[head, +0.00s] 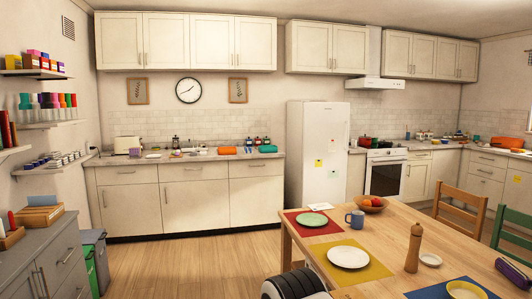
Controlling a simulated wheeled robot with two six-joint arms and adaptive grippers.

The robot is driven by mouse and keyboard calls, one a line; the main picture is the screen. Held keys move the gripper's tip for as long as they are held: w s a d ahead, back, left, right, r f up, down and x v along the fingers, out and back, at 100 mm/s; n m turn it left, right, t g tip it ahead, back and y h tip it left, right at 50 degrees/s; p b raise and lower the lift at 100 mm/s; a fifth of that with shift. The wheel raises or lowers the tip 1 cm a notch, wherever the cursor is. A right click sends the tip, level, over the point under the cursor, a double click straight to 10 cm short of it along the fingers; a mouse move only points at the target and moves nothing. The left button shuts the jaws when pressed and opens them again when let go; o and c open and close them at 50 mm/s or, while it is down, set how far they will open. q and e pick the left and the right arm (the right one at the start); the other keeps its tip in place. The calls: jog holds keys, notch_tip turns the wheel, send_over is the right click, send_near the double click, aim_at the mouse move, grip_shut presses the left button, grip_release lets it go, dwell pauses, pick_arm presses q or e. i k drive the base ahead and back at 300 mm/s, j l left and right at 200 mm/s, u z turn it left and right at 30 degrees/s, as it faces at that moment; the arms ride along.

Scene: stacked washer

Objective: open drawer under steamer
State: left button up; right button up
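No object is clear enough to name as the steamer. A long cabinet against the back wall has a row of shut drawers: a left drawer (126,175), a middle drawer (193,172) and a right drawer (255,169). A pale boxy appliance (127,145) stands on the counter above the left drawer. More shut drawers (487,172) show in the right-hand cabinet, below an orange item (508,142) on its counter.
A dining table (385,240) with plates, a mug (355,219) and a pepper mill (413,248) fills the right foreground. Wooden chairs (460,207) stand beyond it. A grey dresser (45,262) and bins (97,258) are at left. Wooden floor (190,262) is clear before the back cabinet.

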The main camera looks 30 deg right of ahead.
aim_at(194, 166)
jog(key=i+l+z, duration=0.3)
jog(key=i, duration=0.3)
jog(key=i+z, duration=0.3)
jog(key=i, duration=3.75)
